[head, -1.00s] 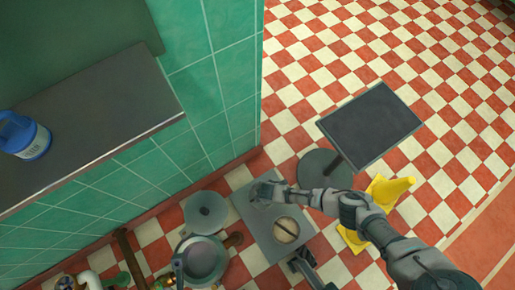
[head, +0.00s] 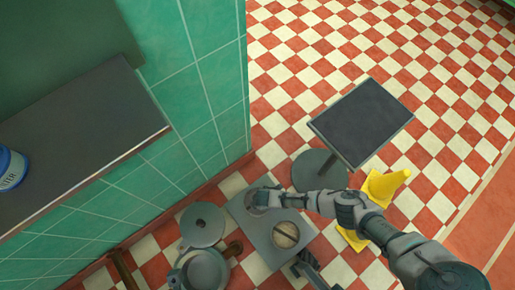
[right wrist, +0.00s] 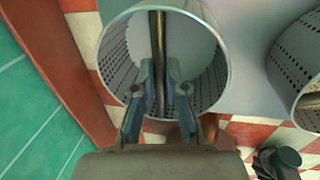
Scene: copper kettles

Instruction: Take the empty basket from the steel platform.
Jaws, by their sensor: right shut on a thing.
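The steel platform (head: 250,222) is a grey plate low down near the wall corner in the head view. A perforated metal basket (right wrist: 118,52) with a bar handle (right wrist: 157,40) across its mouth is in the right wrist view. Its inside looks empty. My right gripper (right wrist: 160,80) is shut on this handle. In the head view the right gripper (head: 259,199) hides most of the empty basket over the platform's upper-left part. A second basket (right wrist: 283,68), with brownish contents, stands beside it; its round top (head: 286,235) shows in the head view.
A round pan (head: 202,225) and a pot (head: 204,270) stand left of the platform. A dark stand (head: 361,122) with a tilted top and a yellow cone (head: 383,187) are to the right. The green tiled wall (head: 205,95) rises close by. A counter (head: 75,135) holds a blue tub (head: 10,168).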

